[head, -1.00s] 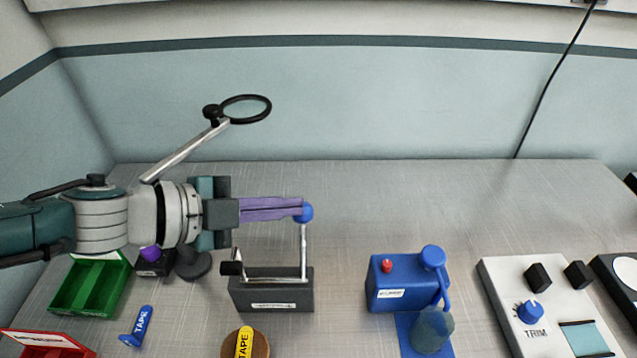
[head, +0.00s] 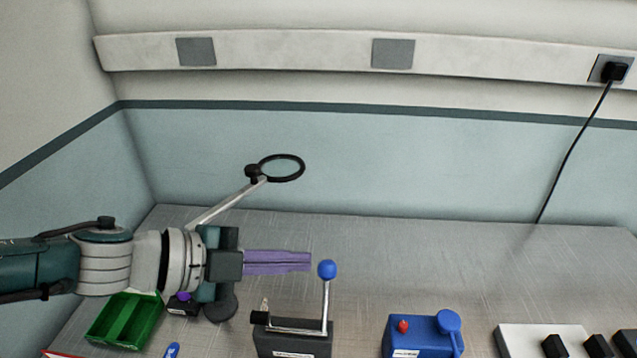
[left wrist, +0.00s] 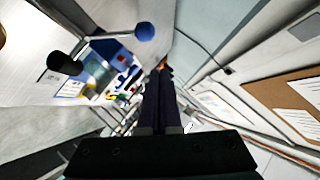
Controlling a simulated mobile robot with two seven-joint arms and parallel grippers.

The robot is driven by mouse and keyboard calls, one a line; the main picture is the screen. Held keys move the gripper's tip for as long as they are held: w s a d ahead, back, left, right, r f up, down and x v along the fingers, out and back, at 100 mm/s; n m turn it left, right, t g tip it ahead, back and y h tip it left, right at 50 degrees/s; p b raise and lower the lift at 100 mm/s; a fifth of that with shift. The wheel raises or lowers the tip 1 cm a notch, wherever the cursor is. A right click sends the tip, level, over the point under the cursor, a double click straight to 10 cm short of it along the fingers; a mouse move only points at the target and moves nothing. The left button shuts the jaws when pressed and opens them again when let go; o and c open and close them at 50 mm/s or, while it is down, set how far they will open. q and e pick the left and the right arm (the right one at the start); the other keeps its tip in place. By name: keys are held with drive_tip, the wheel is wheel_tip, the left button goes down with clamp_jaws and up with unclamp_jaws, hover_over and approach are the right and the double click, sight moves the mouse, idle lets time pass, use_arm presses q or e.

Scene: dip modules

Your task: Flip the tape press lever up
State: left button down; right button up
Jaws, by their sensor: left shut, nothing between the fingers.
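The tape press (head: 292,346) is a dark grey block at the bottom middle of the head view. Its metal lever (head: 325,305) stands upright, with a blue ball knob (head: 327,270) on top. My left gripper (head: 311,262) has purple fingers, shut and empty, pointing right. In the left wrist view the blue knob (left wrist: 145,31) shows beyond and left of the dark fingers (left wrist: 163,75). The press's lower front is cut off. My right gripper is not in view.
A green open bin (head: 125,322) sits below my left arm. A ring on a metal arm (head: 282,168) rises behind my wrist. A blue box with a red button (head: 420,337) and a white control panel (head: 525,342) stand to the right. The table behind the press is clear.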

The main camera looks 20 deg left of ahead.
use_arm(q)
drive_tip(key=w+r+v, duration=0.1)
drive_tip(key=v, duration=0.6)
drive_tip(key=shift+s+a, duration=0.2)
drive_tip(key=shift+a, duration=0.2)
